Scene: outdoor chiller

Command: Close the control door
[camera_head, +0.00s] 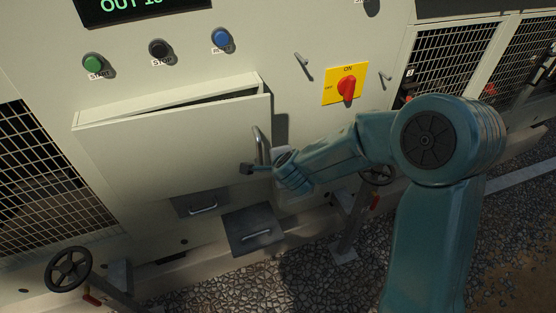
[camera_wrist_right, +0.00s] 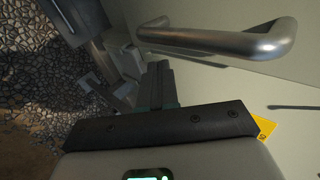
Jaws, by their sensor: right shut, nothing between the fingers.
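The control door (camera_head: 170,150) is a pale panel on the chiller's front. It stands ajar, with a dark gap along its top edge towards the right. Its metal bar handle (camera_head: 258,145) is near its right edge, and it shows large in the right wrist view (camera_wrist_right: 225,42). My right gripper (camera_head: 248,168) is at the door's lower right, by the lower end of the handle. In the right wrist view its dark fingers (camera_wrist_right: 158,85) are shut and empty below the handle, apart from the bar. Whether they touch the door is unclear. My left gripper is not in view.
Green (camera_head: 93,63), black (camera_head: 160,50) and blue (camera_head: 221,40) buttons sit above the door. A red switch on a yellow plate (camera_head: 345,84) is to its right. Grey drawers (camera_head: 252,230) with handles are below. A handwheel (camera_head: 69,270) stands lower left. Gravel covers the ground.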

